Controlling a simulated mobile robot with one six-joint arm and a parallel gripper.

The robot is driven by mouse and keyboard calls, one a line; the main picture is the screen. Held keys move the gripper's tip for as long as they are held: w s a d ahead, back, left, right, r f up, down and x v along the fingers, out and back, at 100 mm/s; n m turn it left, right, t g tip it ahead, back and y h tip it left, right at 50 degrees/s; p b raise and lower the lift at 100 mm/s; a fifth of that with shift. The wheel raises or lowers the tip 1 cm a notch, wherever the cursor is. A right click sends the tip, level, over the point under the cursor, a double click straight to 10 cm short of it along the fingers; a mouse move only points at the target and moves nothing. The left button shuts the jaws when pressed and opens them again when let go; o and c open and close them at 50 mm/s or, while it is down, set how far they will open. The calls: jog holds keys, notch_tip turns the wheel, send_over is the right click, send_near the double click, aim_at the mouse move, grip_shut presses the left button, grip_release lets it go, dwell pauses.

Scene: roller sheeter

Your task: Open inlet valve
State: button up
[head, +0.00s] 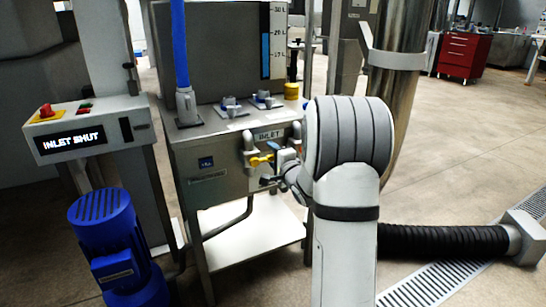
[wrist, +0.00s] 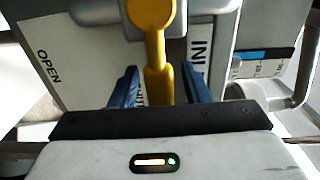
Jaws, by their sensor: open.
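The inlet valve has a yellow handle (head: 260,160) on the front of the grey metal cabinet, below the INLET label (head: 268,134). In the wrist view the yellow handle (wrist: 157,60) runs down from its round hub into the space between my gripper's blue fingers. My gripper (wrist: 160,88) is open, with one finger on each side of the handle and gaps visible on both sides. The handle's lower end is hidden behind the gripper body. In the head view my gripper (head: 277,168) is at the valve, partly hidden by my arm. The display (head: 72,142) reads INLET SHUT.
A plate marked OPEN (wrist: 48,68) lies left of the handle in the wrist view. Grey pipe elbows (head: 249,143) flank the valve. A blue motor (head: 107,245) stands front left. A black hose (head: 440,240) crosses the floor at right.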

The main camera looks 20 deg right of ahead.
jog(key=shift+c, duration=0.5)
grip_shut()
